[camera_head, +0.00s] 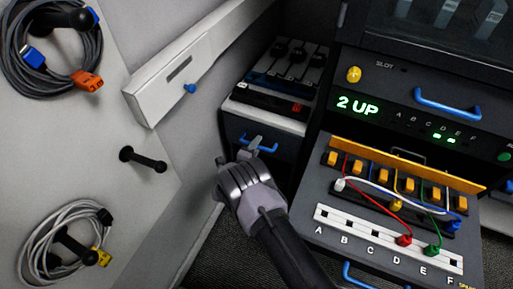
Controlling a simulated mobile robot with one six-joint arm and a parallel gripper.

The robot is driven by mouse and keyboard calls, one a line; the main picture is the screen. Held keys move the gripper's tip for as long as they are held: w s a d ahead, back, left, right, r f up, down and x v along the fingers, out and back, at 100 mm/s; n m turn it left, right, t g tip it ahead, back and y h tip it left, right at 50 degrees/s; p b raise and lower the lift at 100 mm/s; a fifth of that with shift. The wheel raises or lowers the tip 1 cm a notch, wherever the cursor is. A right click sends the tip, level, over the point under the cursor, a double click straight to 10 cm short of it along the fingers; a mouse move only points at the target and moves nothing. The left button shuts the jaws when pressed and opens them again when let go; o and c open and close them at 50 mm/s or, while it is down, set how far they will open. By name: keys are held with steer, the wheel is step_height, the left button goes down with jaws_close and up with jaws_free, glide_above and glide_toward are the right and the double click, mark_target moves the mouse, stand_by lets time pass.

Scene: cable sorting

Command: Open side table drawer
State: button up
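The side table (312,128) is a small dark cabinet with a light top edge, left of the large console. Its drawer front (236,127) is dark and looks shut. A blue bar handle (268,149) is on that front. My gripper (249,146) comes up from the lower right, with its fingertips at the left part of the handle, overlapping it in this view. I cannot tell whether the fingers touch or enclose the handle. The gripper's grey body hides the lower part of the drawer front.
The console (376,118) on the right shows "2 UP" and has a blue handle (448,104). A cable panel (353,228) with coloured plugs juts out below it. Coiled cables (40,70) hang on pegs on the left wall. A white box (155,97) with a blue knob juts from that wall.

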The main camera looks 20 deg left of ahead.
jaws_close()
stand_by(1.4)
